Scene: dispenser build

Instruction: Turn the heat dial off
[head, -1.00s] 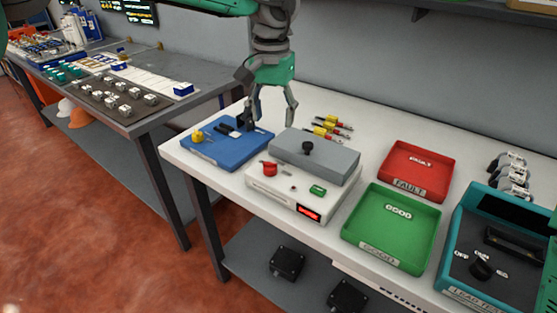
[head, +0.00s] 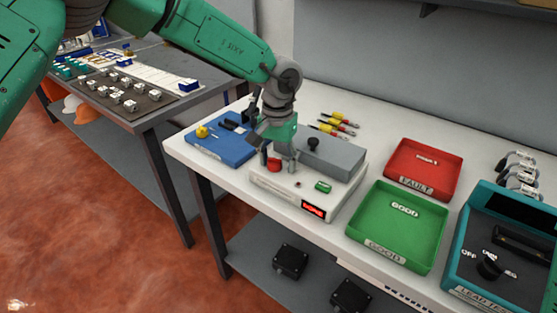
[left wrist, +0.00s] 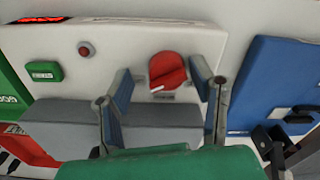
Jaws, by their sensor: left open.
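The heat dial (head: 274,165) is a red round knob on the white box (head: 285,186) with a lit red display (head: 313,210). In the left wrist view the red dial (left wrist: 166,70) shows between the fingertips, with a white mark on its lower part. My left gripper (head: 278,160) is over the dial end of the white box. In the left wrist view its two fingers (left wrist: 162,82) are apart, one on each side of the dial. I cannot tell whether they touch it. My right gripper is not in view.
A grey block with a black knob (head: 330,155) sits behind the dial. A green tray (head: 398,226), a red tray (head: 424,168) and a teal tester (head: 512,245) stand to the right.

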